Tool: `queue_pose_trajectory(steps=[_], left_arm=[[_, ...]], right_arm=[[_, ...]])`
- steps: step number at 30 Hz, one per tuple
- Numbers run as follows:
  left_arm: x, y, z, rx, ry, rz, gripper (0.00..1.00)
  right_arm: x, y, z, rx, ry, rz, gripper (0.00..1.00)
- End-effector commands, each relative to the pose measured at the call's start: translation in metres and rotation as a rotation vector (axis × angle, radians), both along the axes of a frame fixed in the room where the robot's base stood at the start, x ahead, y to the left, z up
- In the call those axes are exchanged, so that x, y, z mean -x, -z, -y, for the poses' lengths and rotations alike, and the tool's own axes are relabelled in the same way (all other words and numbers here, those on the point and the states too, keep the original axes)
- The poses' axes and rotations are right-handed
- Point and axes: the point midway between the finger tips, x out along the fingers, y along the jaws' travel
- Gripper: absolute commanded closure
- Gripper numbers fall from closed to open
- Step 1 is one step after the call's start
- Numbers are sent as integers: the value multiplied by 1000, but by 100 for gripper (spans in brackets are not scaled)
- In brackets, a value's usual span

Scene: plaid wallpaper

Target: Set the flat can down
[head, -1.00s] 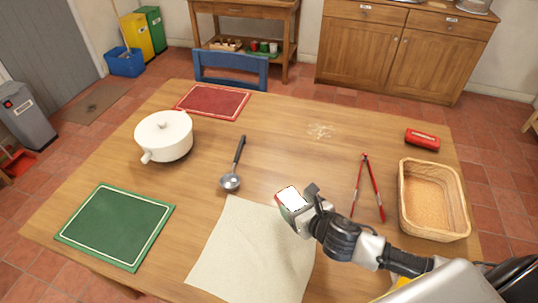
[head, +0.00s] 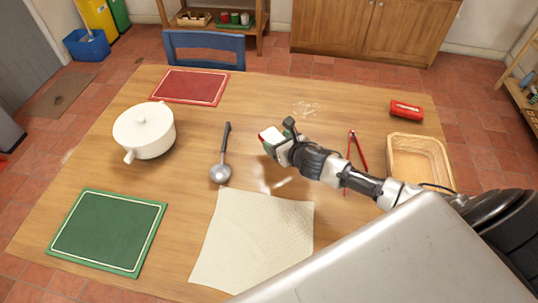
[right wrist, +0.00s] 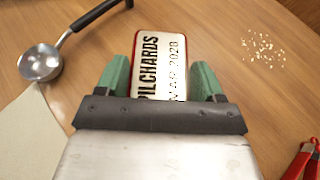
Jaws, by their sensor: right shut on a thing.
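The flat can (right wrist: 160,62) is a rounded-rectangular tin with a white lid, a red rim and the lettering "PILCHARDS". In the right wrist view it sits between the two green finger pads of my right gripper (right wrist: 163,82), which is shut on it. In the head view the can (head: 271,138) shows at the tip of my right gripper (head: 277,143), over the middle of the table (head: 185,215), right of the ladle. I cannot tell whether the can touches the table. My left gripper is out of view.
A ladle (head: 222,165) lies left of the can and a cream cloth (head: 252,240) in front. Red tongs (head: 358,150), a basket (head: 420,150) and a red case (head: 406,109) are to the right. Crumbs (head: 306,109) lie behind. A white pot (head: 145,130) and green mat (head: 108,230) are left.

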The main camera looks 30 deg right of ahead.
Motion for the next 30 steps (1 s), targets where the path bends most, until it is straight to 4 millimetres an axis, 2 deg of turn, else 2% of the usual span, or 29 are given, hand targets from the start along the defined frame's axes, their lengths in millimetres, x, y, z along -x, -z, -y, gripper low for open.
queue_pose_trajectory(steps=[3,7,16,29,30], left_arm=[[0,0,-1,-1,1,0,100],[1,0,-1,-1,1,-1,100],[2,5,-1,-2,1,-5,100],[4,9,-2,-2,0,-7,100],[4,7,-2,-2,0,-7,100]], right_arm=[[-1,10,-18,-5,2,1,60],[-1,16,-27,-1,1,1,60],[-1,53,-28,-2,3,0,60],[-1,60,-28,2,-1,1,60],[-1,59,-28,1,0,0,26]])
